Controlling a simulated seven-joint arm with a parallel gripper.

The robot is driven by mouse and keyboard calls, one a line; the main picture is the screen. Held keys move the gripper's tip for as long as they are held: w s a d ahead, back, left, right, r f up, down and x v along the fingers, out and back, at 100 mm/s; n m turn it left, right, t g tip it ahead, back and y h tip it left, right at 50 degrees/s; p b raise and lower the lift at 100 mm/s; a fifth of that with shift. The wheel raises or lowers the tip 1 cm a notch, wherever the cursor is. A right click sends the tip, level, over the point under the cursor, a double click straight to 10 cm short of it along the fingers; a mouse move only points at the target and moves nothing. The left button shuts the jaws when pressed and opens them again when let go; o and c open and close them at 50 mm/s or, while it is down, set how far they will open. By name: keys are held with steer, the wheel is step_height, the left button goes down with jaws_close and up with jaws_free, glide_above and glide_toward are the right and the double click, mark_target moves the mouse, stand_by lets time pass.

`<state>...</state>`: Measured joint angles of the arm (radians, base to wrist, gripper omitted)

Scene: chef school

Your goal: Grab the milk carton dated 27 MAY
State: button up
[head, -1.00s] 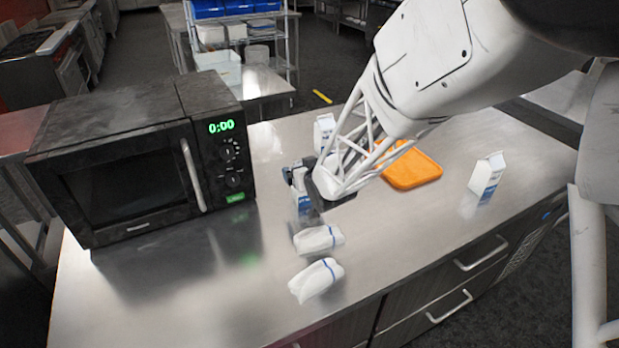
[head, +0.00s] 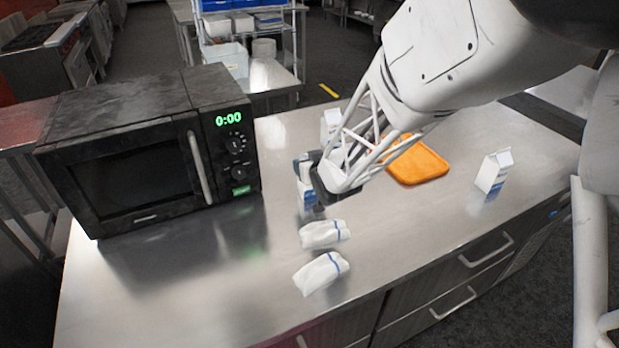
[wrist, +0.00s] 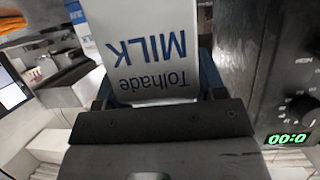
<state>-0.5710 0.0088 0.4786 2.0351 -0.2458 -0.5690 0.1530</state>
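A white-and-blue milk carton (head: 307,196) stands on the steel counter right of the microwave, partly hidden by my gripper. My gripper (head: 313,178) is at this carton, with its fingers around it. In the wrist view the carton (wrist: 150,45) fills the space between the dark fingers (wrist: 160,95) and reads "Tolhade MILK" upside down. I cannot tell whether the fingers press on it. A second carton (head: 330,122) stands behind my arm, partly hidden. A third carton (head: 493,172) stands alone at the right. No date is readable on any carton.
A black microwave (head: 150,150) showing 0:00 stands at the left. An orange tray (head: 420,167) lies behind my gripper, partly hidden by my arm. Two white wrapped bundles with blue stripes (head: 325,234) (head: 321,273) lie in front. The counter's right front is clear.

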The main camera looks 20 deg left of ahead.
steer(key=c, duration=0.4)
steer(key=shift+r, duration=5.05)
